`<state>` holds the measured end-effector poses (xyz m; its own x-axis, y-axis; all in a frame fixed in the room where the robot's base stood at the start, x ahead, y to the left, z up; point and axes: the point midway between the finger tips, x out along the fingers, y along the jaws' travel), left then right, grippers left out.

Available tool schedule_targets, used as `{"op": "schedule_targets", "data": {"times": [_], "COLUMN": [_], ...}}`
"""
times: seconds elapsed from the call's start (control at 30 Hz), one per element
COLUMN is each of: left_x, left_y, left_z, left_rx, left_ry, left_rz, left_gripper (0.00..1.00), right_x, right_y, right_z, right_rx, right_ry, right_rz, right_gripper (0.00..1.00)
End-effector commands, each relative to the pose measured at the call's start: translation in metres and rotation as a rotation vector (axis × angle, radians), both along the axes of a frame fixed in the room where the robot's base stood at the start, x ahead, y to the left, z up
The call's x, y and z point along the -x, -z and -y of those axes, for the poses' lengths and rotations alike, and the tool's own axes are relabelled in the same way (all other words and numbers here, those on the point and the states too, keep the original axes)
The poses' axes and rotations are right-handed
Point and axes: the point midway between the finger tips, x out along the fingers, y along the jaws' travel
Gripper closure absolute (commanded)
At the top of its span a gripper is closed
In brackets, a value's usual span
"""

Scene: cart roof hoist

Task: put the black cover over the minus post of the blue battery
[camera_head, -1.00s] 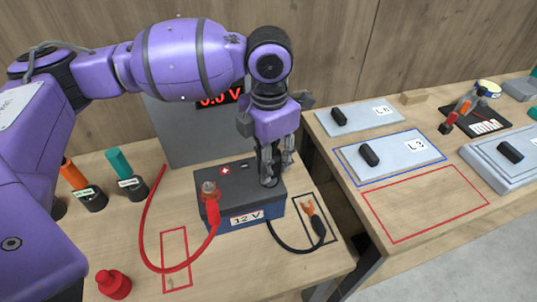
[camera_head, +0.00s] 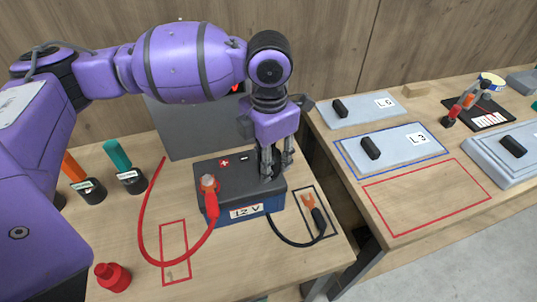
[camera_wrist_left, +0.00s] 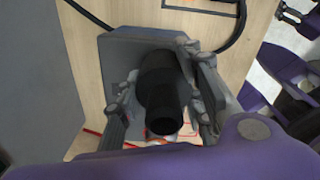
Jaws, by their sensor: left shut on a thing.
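The blue battery (camera_head: 275,205) with a dark top stands on the left table; its plus and minus marks show. My left gripper (camera_head: 274,168) points down over the minus side at the battery's right end. In the left wrist view my left gripper (camera_wrist_left: 160,100) is shut on the black cover (camera_wrist_left: 162,85), a dark stepped cylinder. The minus post is hidden by cover and fingers, so I cannot tell how far the cover sits over it. My right gripper does not show.
A red cable lug (camera_head: 209,185) sits on the plus post. The black cable (camera_head: 285,240) lies right of the battery, its copper lug (camera_head: 308,202) inside a black outline. A red cover (camera_head: 113,277) stands front left. Two screwdrivers (camera_head: 116,156) stand at left.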

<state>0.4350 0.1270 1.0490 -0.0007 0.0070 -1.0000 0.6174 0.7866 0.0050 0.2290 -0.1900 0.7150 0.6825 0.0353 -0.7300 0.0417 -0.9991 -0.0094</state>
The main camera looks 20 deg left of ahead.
Motion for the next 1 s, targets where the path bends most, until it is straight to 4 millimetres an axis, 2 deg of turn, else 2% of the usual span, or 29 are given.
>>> {"op": "schedule_targets", "data": {"times": [0.37, 0.4, 0.57, 0.87, 1.0], "left_x": [0.000, 0.000, 0.000, 0.000, -0.001], "left_y": [0.010, 0.010, 0.010, 0.009, -0.002], "left_z": [0.000, 0.000, 0.000, 0.000, 0.000], "left_rx": [-0.001, 0.000, 0.000, 0.000, 0.000], "left_ry": [0.000, 0.000, 0.000, 0.000, 0.000], "left_rz": [-0.001, 0.000, 0.000, 0.000, 0.002], "left_gripper": [0.87, 0.62, 0.43, 0.43, 0.43], "right_x": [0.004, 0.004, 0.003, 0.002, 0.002], "right_y": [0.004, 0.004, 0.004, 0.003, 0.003], "right_z": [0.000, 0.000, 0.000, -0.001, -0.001], "right_rx": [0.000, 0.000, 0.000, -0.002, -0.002], "right_ry": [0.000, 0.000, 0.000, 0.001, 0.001], "right_rz": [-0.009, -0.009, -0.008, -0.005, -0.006], "right_gripper": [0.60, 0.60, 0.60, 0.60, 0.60]}}
